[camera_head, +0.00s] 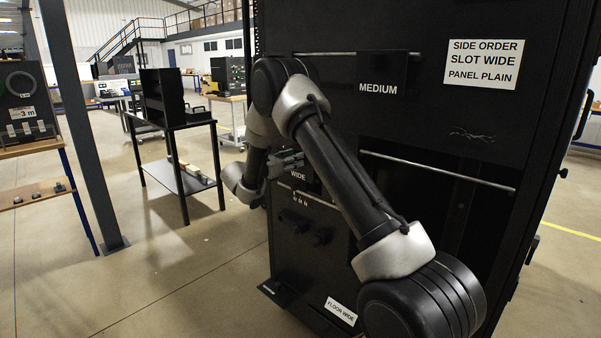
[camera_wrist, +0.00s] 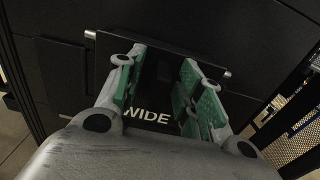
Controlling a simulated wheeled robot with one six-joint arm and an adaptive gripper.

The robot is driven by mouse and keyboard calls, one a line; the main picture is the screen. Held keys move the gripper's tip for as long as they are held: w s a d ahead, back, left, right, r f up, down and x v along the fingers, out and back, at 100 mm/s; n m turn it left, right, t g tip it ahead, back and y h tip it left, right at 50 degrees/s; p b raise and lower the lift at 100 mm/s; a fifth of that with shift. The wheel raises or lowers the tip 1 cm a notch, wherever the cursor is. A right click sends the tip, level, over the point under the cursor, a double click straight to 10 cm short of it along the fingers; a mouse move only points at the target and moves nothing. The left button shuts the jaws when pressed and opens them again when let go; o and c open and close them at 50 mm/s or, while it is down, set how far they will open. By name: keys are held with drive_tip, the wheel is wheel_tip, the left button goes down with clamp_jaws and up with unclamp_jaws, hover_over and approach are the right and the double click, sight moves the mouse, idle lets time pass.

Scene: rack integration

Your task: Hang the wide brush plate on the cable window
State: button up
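The wide brush plate is a dark plate marked WIDE (camera_wrist: 150,116). In the wrist view it hangs at a thin metal rod (camera_wrist: 226,74) that shows at both of its upper corners. In the head view its WIDE label (camera_head: 299,201) shows at the rack's lower left, partly covered by my arm. My gripper (camera_wrist: 163,88) has its green-padded fingers apart in front of the plate, with a gap between them. Whether a finger touches the plate is unclear. It also shows in the head view (camera_head: 287,162). A dark opening (camera_head: 440,205) with a metal rod (camera_head: 437,171) across its top, perhaps the cable window, is right of my arm.
A plate marked MEDIUM (camera_head: 380,76) hangs on an upper rod. An order sign (camera_head: 485,64) reads SLOT WIDE, PANEL PLAIN. A FLOOR WIDE label (camera_head: 341,311) is at the rack base. A black side table (camera_head: 178,130) stands left, with clear floor (camera_head: 190,270) in front.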

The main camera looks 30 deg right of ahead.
drive_tip(key=shift+a, duration=0.1)
drive_tip(key=v, duration=1.1)
drive_tip(key=shift+s+a, duration=0.15)
drive_tip(key=shift+a, duration=0.25)
drive_tip(key=s+d+f+m+g+y, duration=0.2)
drive_tip(key=s+d+f+m+g, duration=0.15)
drive_tip(key=s, duration=0.35)
drive_tip(key=s+d+f+m+g+y, duration=0.2)
drive_tip(key=s+m+g+y, duration=0.15)
drive_tip(key=s, duration=0.45)
drive_tip(key=s+r+m+t+y, duration=0.1)
drive_tip(key=s+r+m+y, duration=0.2)
drive_tip(key=s, duration=0.7)
drive_tip(key=s+r+m+t+y, duration=0.2)
drive_tip(key=s+r+m+y, duration=0.2)
drive_tip(key=s+r+m, duration=0.3)
drive_tip(key=s+r+m+t+y, duration=0.2)
drive_tip(key=s+r+m+y, duration=0.2)
drive_tip(key=s, duration=0.8)
drive_tip(key=shift+s+a+r+m, duration=0.4)
drive_tip(key=shift+r+m, duration=0.1)
drive_tip(key=shift+r, duration=0.4)
drive_tip(key=shift+y, duration=0.25)
